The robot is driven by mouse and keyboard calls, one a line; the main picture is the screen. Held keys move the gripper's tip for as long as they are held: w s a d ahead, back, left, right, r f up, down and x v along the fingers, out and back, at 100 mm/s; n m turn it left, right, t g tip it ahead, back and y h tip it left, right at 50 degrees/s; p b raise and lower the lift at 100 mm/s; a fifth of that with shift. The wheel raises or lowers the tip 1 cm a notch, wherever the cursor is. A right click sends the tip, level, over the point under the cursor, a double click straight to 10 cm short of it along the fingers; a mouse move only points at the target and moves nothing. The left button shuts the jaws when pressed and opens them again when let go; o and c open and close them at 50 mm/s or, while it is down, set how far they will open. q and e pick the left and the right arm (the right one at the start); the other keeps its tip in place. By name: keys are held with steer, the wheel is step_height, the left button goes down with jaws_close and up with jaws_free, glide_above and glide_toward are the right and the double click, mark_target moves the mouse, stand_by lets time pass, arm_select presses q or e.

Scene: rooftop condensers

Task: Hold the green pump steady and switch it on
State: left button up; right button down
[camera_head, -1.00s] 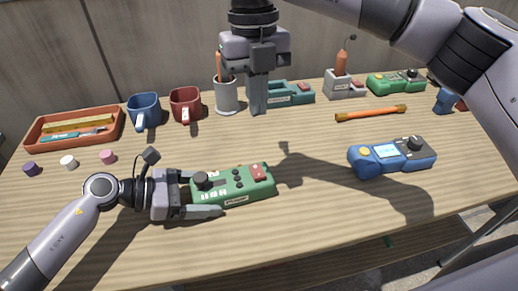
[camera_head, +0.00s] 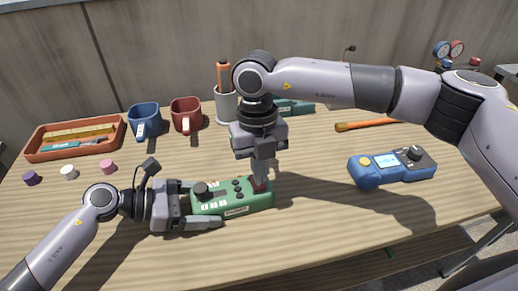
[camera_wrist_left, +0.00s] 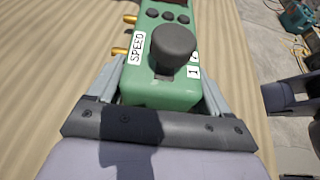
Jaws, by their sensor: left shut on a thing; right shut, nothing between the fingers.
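The green pump (camera_head: 222,199) lies on the wooden table with a black knob, small dark buttons and a red switch (camera_head: 262,186) at its right end. My left gripper (camera_head: 203,205) is shut on the pump's left end, one finger along each side. In the left wrist view the pump (camera_wrist_left: 165,92) sits between the fingers, with its black knob (camera_wrist_left: 173,46), a SPEED label and brass fittings. My right gripper (camera_head: 260,180) is shut and empty, pointing down at the red switch and partly covering it. Whether the tips press the switch cannot be told.
A blue meter (camera_head: 375,172) lies to the right. An orange tray (camera_head: 38,152), a blue mug (camera_head: 145,120), a red mug (camera_head: 187,114) and a grey cup (camera_head: 228,106) stand behind. Small caps (camera_head: 68,172) lie at the left. The front table strip is clear.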

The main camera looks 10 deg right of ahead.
steer(key=shift+f, duration=0.5)
steer(key=shift+s, duration=0.1)
steer(key=shift+s+f, duration=0.2)
steer(key=shift+f, duration=0.25)
steer(key=shift+r, duration=0.1)
steer(key=shift+w, duration=0.1)
steer(key=shift+w+r, duration=0.15)
steer(key=shift+w, duration=0.65)
steer(key=shift+r, duration=0.1)
step_height(320, 180, up, 14)
steer(key=w, duration=0.1)
steer(key=shift+w, duration=0.35)
